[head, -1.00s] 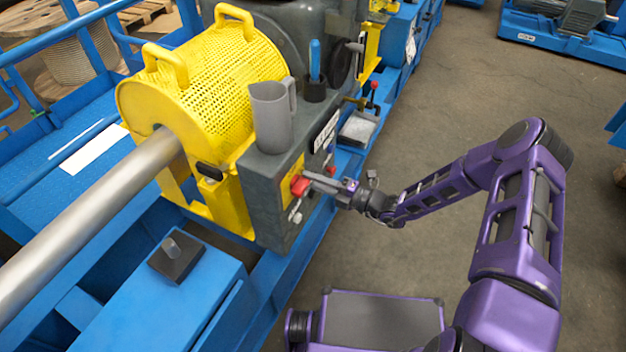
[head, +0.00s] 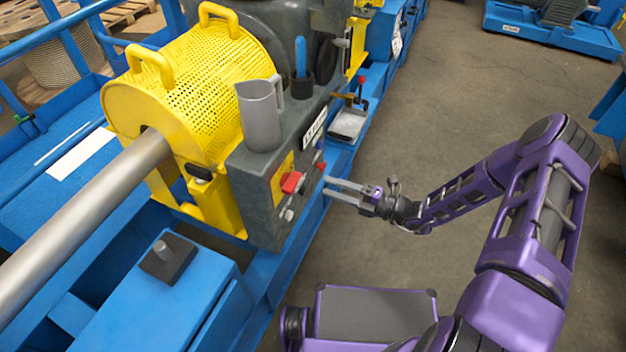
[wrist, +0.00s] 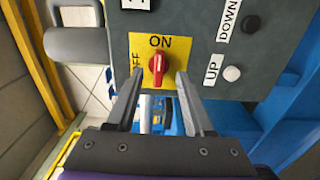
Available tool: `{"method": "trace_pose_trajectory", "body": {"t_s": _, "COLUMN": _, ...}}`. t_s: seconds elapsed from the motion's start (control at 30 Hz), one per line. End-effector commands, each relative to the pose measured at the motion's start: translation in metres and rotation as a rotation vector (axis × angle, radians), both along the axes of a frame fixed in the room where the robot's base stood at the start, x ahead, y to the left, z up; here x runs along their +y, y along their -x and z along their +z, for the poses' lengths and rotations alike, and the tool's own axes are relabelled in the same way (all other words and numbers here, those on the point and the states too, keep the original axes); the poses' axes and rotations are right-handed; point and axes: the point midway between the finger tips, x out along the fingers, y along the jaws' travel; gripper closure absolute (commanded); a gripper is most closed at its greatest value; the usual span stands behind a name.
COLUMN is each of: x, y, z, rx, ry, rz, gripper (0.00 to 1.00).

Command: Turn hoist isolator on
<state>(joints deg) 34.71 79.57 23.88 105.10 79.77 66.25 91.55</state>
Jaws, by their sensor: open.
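The hoist isolator is a red rotary knob (head: 292,183) on a yellow plate, on the side of a dark grey control box (head: 262,215). In the wrist view the knob (wrist: 158,66) has its grip lying upright in the picture, in line with the ON label (wrist: 160,41) above it. The OFF label (wrist: 137,64) is to its left, partly covered by a finger. My gripper (head: 327,186) is open and empty, to the right of the knob and apart from it. In the wrist view its fingertips (wrist: 158,75) appear on either side of the knob.
A white UP button (wrist: 232,74) and a black DOWN button (wrist: 251,24) are on the same panel. A grey jug (head: 260,115) and a cup with a blue-handled tool (head: 300,80) stand on the box. Open floor (head: 430,120) lies right of the machine.

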Motion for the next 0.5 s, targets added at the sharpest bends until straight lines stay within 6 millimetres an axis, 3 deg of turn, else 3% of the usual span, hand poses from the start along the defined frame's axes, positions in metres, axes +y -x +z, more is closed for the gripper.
{"method": "trace_pose_trajectory", "body": {"t_s": 0.2, "x": -0.049, "y": 0.016, "z": 0.0, "rx": 0.001, "ry": 0.002, "rz": -0.002, "gripper": 0.47}}
{"method": "trace_pose_trajectory", "body": {"t_s": 0.5, "x": -0.08, "y": 0.028, "z": 0.0, "rx": 0.001, "ry": 0.0, "rz": 0.001, "gripper": 0.47}}
